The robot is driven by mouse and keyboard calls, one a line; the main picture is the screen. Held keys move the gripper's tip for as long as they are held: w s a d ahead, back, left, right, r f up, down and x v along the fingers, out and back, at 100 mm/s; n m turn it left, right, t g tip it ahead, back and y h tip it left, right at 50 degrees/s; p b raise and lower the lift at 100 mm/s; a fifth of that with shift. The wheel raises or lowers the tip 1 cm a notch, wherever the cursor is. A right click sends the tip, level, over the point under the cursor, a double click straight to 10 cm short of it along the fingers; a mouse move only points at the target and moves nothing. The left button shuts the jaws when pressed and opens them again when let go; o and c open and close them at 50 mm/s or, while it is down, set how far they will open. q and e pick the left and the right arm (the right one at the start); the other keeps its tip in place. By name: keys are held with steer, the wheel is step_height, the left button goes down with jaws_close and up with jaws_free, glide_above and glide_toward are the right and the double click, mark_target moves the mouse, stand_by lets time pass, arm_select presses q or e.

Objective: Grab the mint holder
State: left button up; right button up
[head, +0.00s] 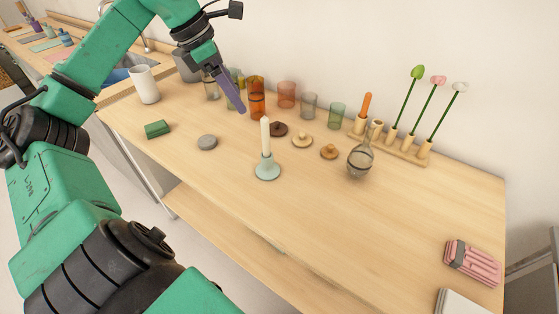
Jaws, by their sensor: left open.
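The mint holder (267,172) is a pale blue-green candle holder with a round base. It stands upright on the wooden counter with a cream candle (265,135) in it. My left gripper (236,100) hangs above the back of the counter, up and to the left of the holder and apart from it. Its purple finger points down; the jaws are open, with nothing seen held. My right gripper is not in view.
Coloured glasses (256,98) stand behind, near the left gripper. Small round lids (302,140) and a glass flask (360,160) stand right of the candle. A grey disc (207,141) and green block (158,129) lie left.

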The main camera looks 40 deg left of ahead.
arm_select(q)
steer(key=b, duration=0.5)
glide_toward(263, 152)
steer(key=a+v, duration=0.1)
steer(key=v, duration=0.3)
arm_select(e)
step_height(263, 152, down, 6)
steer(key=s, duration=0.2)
arm_select(q)
steer(key=p+x, duration=0.1)
steer(key=x, duration=0.4)
steer(key=p+x, duration=0.2)
steer(key=x, duration=0.3)
steer(key=d+p+x, duration=0.1)
steer(key=x, duration=0.3)
steer(key=shift+w+f, duration=0.15)
steer(key=shift+f, duration=0.35)
jaws_close()
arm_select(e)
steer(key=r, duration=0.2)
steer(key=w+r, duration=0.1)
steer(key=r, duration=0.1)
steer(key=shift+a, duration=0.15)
arm_select(q)
steer(key=shift+r, duration=0.1)
